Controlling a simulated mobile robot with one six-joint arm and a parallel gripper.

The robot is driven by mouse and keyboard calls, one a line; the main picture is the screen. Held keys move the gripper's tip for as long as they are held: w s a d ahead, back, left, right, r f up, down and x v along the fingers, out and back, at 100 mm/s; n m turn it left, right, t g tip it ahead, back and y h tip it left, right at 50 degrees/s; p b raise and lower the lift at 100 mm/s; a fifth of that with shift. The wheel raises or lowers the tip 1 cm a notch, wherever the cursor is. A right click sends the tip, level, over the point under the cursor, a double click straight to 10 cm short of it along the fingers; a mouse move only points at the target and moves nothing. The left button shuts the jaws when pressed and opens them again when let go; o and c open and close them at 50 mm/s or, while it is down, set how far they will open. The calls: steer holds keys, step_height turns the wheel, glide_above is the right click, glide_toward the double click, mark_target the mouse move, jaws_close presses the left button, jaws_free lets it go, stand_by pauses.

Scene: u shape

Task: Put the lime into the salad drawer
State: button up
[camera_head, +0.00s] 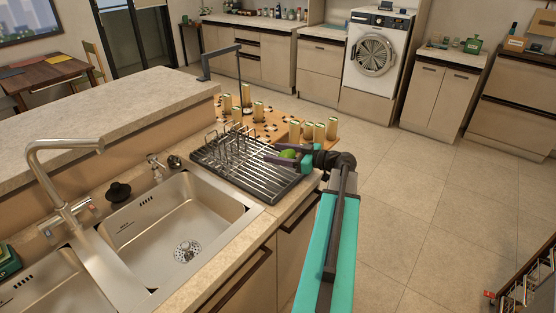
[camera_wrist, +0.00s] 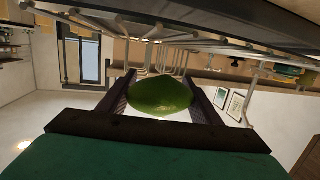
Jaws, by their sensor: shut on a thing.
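The green lime (camera_head: 288,154) shows at the front end of my gripper (camera_head: 284,154) in the head view, over the right part of the dish rack. In the wrist view the lime (camera_wrist: 160,97) sits between the two dark fingers of my gripper (camera_wrist: 160,95), which are shut on it. The wrist view appears upside down, with the wire rack close to the lime at the top. I cannot tell whether the lime touches the rack. I cannot make out a salad drawer in either view.
The dish rack (camera_head: 240,178) stands on the counter beside the sink (camera_head: 185,235). Several pale cylinders stand on a patterned wooden surface (camera_head: 265,122) behind it. A washing machine (camera_head: 375,55) is at the back.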

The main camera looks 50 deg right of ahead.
steer(key=shift+f+p, duration=0.65)
steer(key=shift+f, duration=0.75)
steer(key=shift+s+f, duration=0.1)
steer(key=shift+f, duration=0.05)
steer(key=shift+f+b, duration=0.2)
steer(key=shift+b, duration=0.15)
steer(key=o, duration=1.1)
steer(key=shift+r+p, duration=0.25)
steer(key=shift+p, duration=0.2)
steer(key=b+v, duration=0.4)
steer(key=v, duration=0.8)
steer(key=shift+f+b, duration=0.15)
steer(key=shift+b, duration=0.2)
